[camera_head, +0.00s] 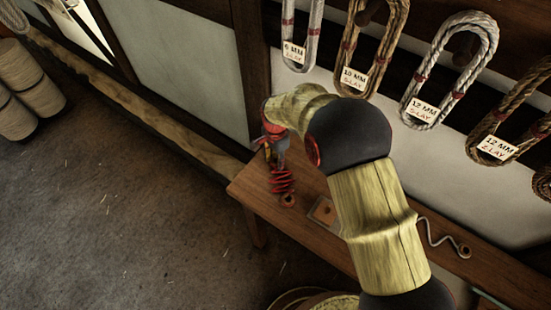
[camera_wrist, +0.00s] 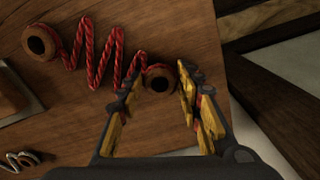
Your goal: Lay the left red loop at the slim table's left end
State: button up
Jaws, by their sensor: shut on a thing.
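A red rope (camera_wrist: 95,55) runs in zigzags between two brown end rings. In the wrist view one ring (camera_wrist: 158,82) sits between the fingertips of my gripper (camera_wrist: 157,75), which is shut on this end of the rope. The other ring (camera_wrist: 40,42) is at the upper left, over the wood. In the head view the red rope (camera_head: 283,182) shows just below my gripper (camera_head: 274,150), with a ring (camera_head: 288,200) at its lower end. My gripper is over the left end of the slim table (camera_head: 250,188). I cannot tell whether the held end touches the wood.
A small square block (camera_head: 323,212) lies right of the red rope. A grey zigzag rope (camera_head: 437,238) lies farther right, partly behind my arm. Labelled rope coils (camera_head: 450,70) hang on the wall behind. The table's left corner is bare; open floor (camera_head: 120,220) lies left.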

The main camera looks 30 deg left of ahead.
jog(key=o, duration=0.9)
jog(key=shift+o, duration=0.2)
jog(key=shift+r, duration=0.1)
notch_tip(320, 180, up, 12)
jog(key=shift+n, duration=0.3)
dwell(0.3)
